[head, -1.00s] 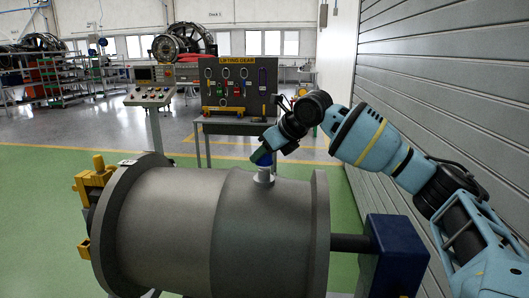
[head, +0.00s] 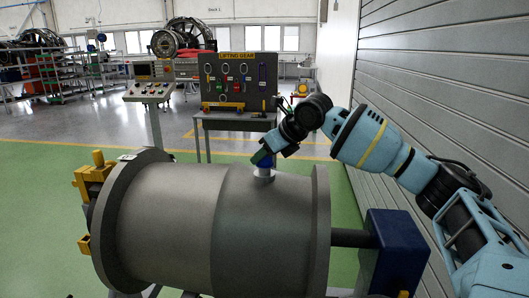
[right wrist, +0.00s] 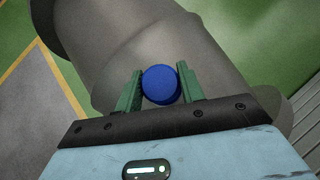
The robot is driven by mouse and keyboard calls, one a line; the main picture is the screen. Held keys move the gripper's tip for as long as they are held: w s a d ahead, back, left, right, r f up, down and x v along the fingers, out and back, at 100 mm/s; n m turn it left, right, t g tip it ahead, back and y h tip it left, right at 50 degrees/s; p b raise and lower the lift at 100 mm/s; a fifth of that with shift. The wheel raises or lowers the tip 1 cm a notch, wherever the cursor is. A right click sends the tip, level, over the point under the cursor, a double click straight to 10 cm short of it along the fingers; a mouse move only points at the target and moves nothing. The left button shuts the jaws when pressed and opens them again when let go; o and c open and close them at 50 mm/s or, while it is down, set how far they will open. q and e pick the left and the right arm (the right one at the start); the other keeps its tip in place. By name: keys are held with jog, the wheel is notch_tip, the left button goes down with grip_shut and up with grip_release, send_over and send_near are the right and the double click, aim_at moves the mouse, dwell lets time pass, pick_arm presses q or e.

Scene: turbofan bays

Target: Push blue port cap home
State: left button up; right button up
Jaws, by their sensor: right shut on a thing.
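A grey engine casing (head: 175,225) lies horizontally in front of me, with a short pale port (head: 264,174) standing up from its top. My right gripper (head: 263,158) is over the port, its green fingers shut on the blue port cap (head: 266,164). The cap is right at the port's top; whether it is fully seated I cannot tell. In the right wrist view the round blue cap (right wrist: 160,84) sits between the two fingers, and it hides the port beneath. My left gripper is not in view.
A blue block (head: 395,250) on a shaft is at the casing's right end. Yellow fittings (head: 93,183) are at its left end. A lifting gear board (head: 238,82) on a table and a control console (head: 150,90) stand behind. A grey slatted wall (head: 450,90) is close on the right.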

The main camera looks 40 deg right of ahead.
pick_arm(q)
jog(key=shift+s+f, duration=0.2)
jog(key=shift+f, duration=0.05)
pick_arm(e)
jog(key=shift+f, duration=1.2)
jog(key=o, duration=1)
jog(key=shift+s+d+r, duration=0.1)
jog(key=shift+s+r, duration=0.1)
jog(key=shift+r, duration=0.1)
jog(key=v, duration=0.6)
jog(key=shift+s, duration=0.15)
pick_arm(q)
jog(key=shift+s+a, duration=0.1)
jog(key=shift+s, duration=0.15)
pick_arm(e)
jog(key=shift+s+r, duration=0.3)
jog(key=shift+r, duration=0.05)
